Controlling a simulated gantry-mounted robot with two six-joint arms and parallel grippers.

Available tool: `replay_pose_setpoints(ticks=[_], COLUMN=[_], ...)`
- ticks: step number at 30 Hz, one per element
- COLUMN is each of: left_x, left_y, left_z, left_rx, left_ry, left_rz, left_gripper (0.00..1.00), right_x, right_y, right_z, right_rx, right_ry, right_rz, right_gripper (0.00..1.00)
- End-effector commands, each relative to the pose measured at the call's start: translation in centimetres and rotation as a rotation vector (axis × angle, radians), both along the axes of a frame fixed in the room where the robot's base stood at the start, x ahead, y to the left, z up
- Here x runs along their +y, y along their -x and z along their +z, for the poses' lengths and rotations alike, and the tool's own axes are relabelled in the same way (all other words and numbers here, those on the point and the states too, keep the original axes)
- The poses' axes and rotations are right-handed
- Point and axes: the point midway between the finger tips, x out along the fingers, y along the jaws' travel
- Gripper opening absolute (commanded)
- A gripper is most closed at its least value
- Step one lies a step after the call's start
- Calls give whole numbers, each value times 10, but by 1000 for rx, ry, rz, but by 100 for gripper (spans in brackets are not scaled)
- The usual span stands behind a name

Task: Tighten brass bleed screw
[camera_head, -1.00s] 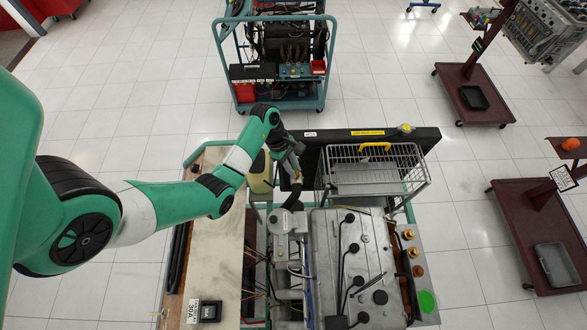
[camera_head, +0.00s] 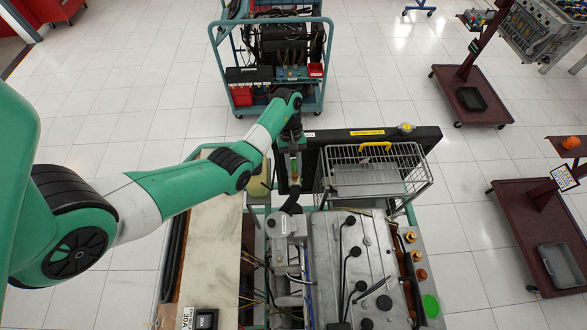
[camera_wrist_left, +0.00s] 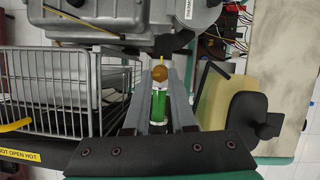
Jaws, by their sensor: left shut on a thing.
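My left gripper (camera_head: 294,172) is beyond the grey engine (camera_head: 345,255), left of the wire basket. In the left wrist view its two grey fingers (camera_wrist_left: 159,100) are shut on a green cylindrical piece (camera_wrist_left: 158,106), which looks like a tool handle with pale ends. A round brass-coloured piece (camera_wrist_left: 160,73) shows just past the green piece, near the fingertips. I cannot tell whether it is the bleed screw, or whether it touches the green piece. A thin yellow strip and a black hose end lie just beyond it. My right gripper is not in view.
The wire basket (camera_head: 375,168) with a yellow handle stands close right of the gripper. A black panel (camera_head: 432,137) runs behind it. A beige container (camera_wrist_left: 215,105) is close on the other side. Several brass-coloured fittings (camera_head: 414,253) line the engine's right side.

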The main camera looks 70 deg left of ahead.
Motion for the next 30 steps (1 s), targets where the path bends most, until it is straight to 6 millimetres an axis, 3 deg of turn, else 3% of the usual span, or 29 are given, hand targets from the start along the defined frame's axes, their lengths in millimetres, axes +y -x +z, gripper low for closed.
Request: replay_pose_setpoints(ticks=[22,23,24,27,30], left_x=[-2,-2,-2,-1,-1], left_y=[-1,-1,-1,-1,-1], left_z=[1,0,0,0,0], left_rx=[-5,-5,-5,-5,-4], left_ry=[9,9,9,8,6], left_rz=[-93,-93,-92,-92,-91], left_gripper=[0,29,36,54,54], right_x=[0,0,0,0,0], right_y=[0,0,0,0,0], right_z=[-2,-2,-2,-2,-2], right_rx=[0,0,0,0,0], right_ry=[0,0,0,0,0], right_rz=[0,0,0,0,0], right_gripper=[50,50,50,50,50])
